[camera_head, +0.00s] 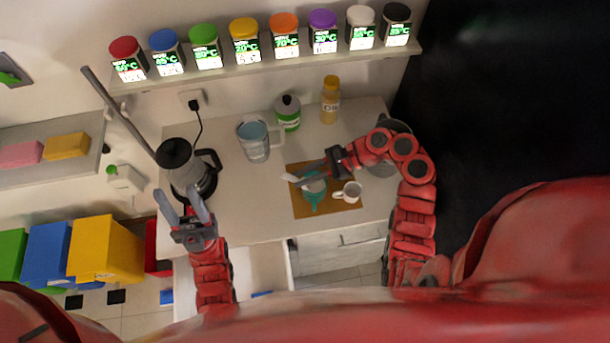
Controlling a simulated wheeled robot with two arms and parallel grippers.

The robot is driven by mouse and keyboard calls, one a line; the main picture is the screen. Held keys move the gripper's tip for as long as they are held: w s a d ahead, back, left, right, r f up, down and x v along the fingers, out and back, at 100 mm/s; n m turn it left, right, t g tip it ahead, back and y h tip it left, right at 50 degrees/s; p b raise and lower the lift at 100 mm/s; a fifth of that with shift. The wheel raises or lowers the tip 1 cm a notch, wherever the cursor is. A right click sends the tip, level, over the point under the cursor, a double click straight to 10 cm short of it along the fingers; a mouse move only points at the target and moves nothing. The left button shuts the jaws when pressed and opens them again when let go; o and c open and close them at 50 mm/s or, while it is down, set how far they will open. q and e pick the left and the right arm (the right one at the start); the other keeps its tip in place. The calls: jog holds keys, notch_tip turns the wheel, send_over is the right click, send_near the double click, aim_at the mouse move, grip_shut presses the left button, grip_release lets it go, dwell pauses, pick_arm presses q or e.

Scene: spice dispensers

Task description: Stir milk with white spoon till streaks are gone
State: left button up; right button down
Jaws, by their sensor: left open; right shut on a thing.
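My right gripper (302,180) is shut, and a small white piece, apparently the end of the white spoon (290,178), shows at its fingertips. The rest of the spoon is hidden or too small to make out. I cannot tell whether the spoon is inside the pitcher, and the milk is not clearly visible. A white cup (349,192) stands right of the pitcher on the mat. My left gripper (182,200) is open and empty in front of the black-lidded kettle.
The kettle (183,170) stands on the counter's left. A clear jug (254,142), a green-labelled bottle (288,113) and a yellow bottle (330,100) stand behind the mat. Several spice dispensers line the shelf (280,70).

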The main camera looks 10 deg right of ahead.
dwell(0.3)
jog(key=shift+r, duration=2.5)
jog(key=shift+f, duration=0.1)
jog(key=w+f+m+t+h+b, duration=0.1)
jog(key=w+f+m+t+b, duration=0.1)
jog(key=w+b, duration=0.25)
jog(key=w+a+f+m+t+h+b, duration=0.1)
jog(key=w+f+m+t+b, duration=0.15)
jog(key=w, duration=0.35)
jog(key=w+f+m+t+h+b, duration=0.1)
jog(key=w+m+t+b, duration=0.2)
jog(key=w+b, duration=0.15)
jog(key=w+d+r+m+t+h+b, duration=0.3)
jog(key=w+d+m+t+h+b, duration=0.1)
jog(key=d+m+h+b, duration=0.3)
jog(key=d+m+h, duration=0.2)
jog(key=d+m, duration=0.1)
jog(key=shift+w+d, duration=0.2)
jog(key=shift+d, duration=0.1)
jog(key=shift+a, duration=0.1)
